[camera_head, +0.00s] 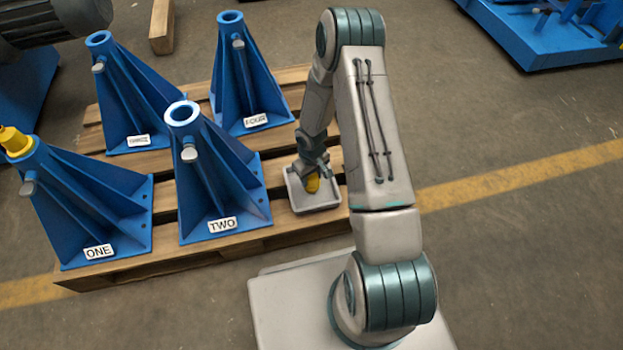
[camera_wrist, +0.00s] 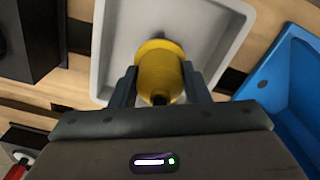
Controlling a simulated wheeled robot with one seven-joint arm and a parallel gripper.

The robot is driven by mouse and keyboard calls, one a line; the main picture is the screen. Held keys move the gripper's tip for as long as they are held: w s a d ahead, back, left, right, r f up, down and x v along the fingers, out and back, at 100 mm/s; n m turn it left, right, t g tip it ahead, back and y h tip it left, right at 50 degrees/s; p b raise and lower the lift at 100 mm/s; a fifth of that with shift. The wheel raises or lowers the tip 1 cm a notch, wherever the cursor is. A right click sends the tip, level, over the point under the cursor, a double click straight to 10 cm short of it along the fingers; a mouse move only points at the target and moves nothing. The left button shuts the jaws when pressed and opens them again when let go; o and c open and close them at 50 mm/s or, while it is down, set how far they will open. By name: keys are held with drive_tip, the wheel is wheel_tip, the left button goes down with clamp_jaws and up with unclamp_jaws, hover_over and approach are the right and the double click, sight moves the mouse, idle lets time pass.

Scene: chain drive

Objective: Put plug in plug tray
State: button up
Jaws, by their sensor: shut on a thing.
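A yellow plug (camera_wrist: 160,75) is between the two fingers of my gripper (camera_wrist: 160,92), which is shut on it. The plug is over the grey plug tray (camera_wrist: 108,50); I cannot tell whether it touches the tray floor. Another yellow plug (camera_head: 14,140) sits on top of the blue stand ONE (camera_head: 85,205) at the far left.
Blue stands TWO (camera_head: 212,185), THREE (camera_head: 135,105) and FOUR (camera_head: 245,85) stand on the wooden pallet (camera_head: 215,248), their tops open. Stand TWO is just left of the tray. A blue frame (camera_head: 545,35) is at the back right. The floor on the right is clear.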

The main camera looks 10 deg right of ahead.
drive_tip(key=shift+f, duration=0.2)
drive_tip(key=o, duration=1)
drive_tip(key=shift+r, duration=0.1)
